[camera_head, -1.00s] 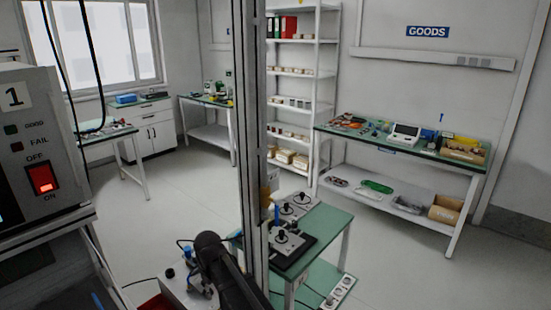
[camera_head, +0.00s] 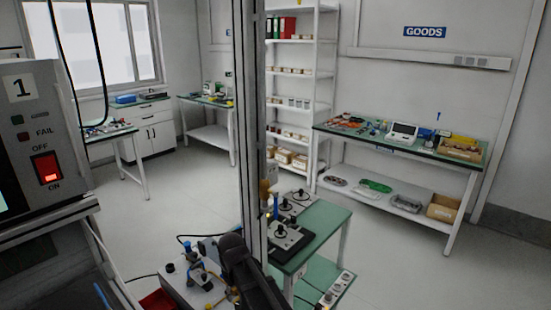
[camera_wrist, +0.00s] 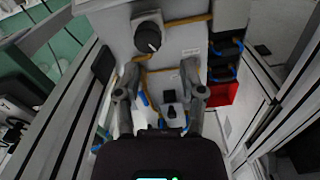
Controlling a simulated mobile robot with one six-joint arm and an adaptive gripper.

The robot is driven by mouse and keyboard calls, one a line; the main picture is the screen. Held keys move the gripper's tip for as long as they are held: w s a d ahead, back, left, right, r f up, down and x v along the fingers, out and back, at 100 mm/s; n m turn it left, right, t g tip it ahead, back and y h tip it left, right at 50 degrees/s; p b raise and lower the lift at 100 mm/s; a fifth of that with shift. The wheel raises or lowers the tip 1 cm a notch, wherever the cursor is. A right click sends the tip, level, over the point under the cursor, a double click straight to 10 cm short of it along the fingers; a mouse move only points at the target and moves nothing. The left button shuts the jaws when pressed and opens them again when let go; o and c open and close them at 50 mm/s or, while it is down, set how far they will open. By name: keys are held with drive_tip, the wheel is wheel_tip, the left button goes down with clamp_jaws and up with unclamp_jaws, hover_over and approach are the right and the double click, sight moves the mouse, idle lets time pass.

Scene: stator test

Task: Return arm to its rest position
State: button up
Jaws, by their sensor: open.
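My gripper (camera_wrist: 157,95) shows in the wrist view with its two fingers spread apart and nothing between them. Behind the fingers is a pale panel with a round black knob (camera_wrist: 148,38), a small black part and orange-brown strips. In the head view my dark arm (camera_head: 250,275) stands low, in front of and beside the metal column. The gripper itself cannot be made out there.
A testing machine (camera_head: 30,140) with a lit red switch stands at the left. A small green table (camera_head: 325,222) with black-knobbed fixtures is just right of the column. A red bin (camera_wrist: 222,95) is close to the gripper. Open floor (camera_head: 390,265) lies at the right.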

drive_tip(key=s+d+f+m+b, duration=0.2)
drive_tip(key=s+d+f+m, duration=0.1)
drive_tip(key=d, duration=0.7)
drive_tip(key=s+d+f+m+b, duration=0.2)
drive_tip(key=d+b, duration=0.1)
drive_tip(key=d, duration=0.7)
drive_tip(key=s+d+f+m+b, duration=0.2)
drive_tip(key=s+d+f+m, duration=0.1)
drive_tip(key=d, duration=0.6)
wheel_tip(320, 180, up, 12)
drive_tip(key=p, duration=1.1)
drive_tip(key=shift+d+f, duration=0.1)
